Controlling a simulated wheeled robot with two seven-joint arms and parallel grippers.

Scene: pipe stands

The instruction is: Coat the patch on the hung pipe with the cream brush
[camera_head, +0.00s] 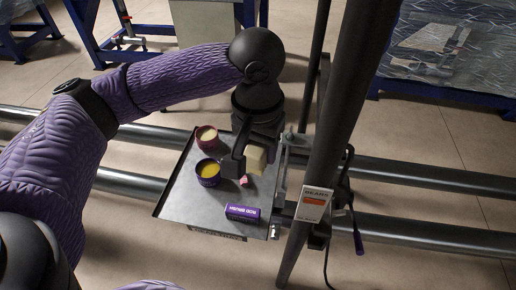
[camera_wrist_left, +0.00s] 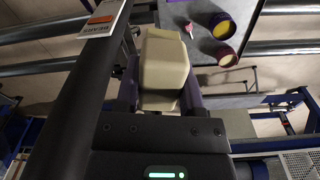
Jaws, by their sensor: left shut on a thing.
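My left gripper (camera_head: 247,158) is above the tray and shut on a cream-coloured block, which looks like the cream brush (camera_head: 256,159). In the left wrist view the cream brush (camera_wrist_left: 163,62) sits between the fingers; its bristles cannot be made out. A thick dark pipe (camera_head: 345,110) slants down just right of the gripper, apart from it; it also shows in the left wrist view (camera_wrist_left: 88,85). A white and orange tag (camera_head: 314,205) is on this pipe. My right gripper is out of view.
Horizontal pipes (camera_head: 430,178) run behind. A purple-handled tool (camera_head: 359,240) hangs right of the slanted pipe.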

